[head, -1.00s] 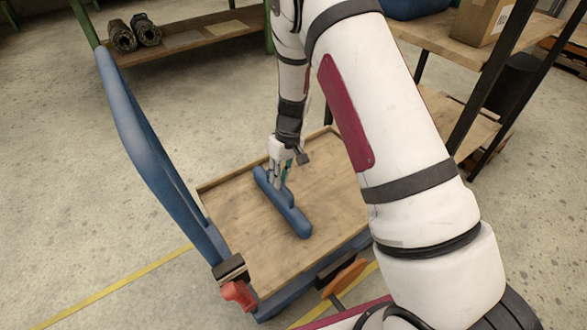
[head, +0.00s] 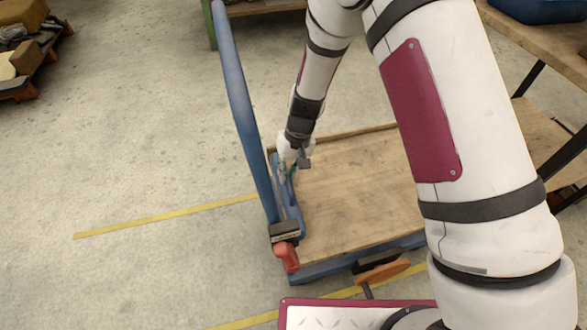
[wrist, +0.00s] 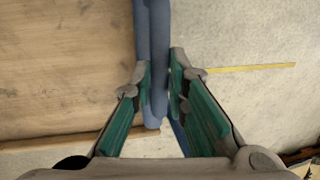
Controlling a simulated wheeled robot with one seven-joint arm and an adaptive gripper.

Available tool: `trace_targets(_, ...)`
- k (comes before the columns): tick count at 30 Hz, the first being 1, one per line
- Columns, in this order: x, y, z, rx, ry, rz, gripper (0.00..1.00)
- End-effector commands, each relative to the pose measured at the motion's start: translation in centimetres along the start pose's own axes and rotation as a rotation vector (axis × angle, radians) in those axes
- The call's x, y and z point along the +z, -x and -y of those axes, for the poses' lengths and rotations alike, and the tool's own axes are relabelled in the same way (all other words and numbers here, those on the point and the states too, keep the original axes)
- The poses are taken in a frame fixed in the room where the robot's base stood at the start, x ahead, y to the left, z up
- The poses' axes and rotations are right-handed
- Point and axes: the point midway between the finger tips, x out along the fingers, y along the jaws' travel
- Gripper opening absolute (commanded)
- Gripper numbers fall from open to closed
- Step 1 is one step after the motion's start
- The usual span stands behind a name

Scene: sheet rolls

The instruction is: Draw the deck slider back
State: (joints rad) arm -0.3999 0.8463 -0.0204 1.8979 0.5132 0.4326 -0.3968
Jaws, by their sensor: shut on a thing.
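The deck slider (head: 294,214) is a blue bar lying across the wooden deck (head: 355,190) of a blue cart. It sits at the deck's left end, close beside the foot of the cart's push handle (head: 243,100). My gripper (head: 287,172) is over the slider's middle and shut on its upright grip. In the wrist view my gripper (wrist: 159,80) has its green-padded fingers on both sides of a blue part (wrist: 158,95) of the slider. The fingers partly hide the grip, and whether slider and handle touch is unclear.
The rest of the deck is bare inside its low rim. A wooden workbench (head: 545,50) stands right. Floor at left is open, with a yellow line (head: 165,218).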

Motion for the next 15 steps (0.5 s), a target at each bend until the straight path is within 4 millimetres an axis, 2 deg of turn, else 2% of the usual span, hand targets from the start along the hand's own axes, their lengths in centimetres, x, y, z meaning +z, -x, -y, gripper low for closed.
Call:
trace_targets(1, 0.14, -0.16, 0.55, -0.007, 0.002, 0.004, 0.0)
trace_targets(7, 0.15, -0.18, 0.72, -0.009, 0.004, 0.004, 0.0)
trace_targets(8, 0.15, -0.19, 0.74, -0.009, 0.004, 0.005, 0.21)
trace_targets(9, 0.15, -0.19, 0.75, -0.009, 0.004, 0.005, 0.3)
trace_targets(10, 0.14, -0.18, 0.74, -0.009, 0.004, 0.004, 0.35)
trace_targets(15, 0.08, -0.13, 0.52, -0.007, 0.003, 0.003, 0.35)
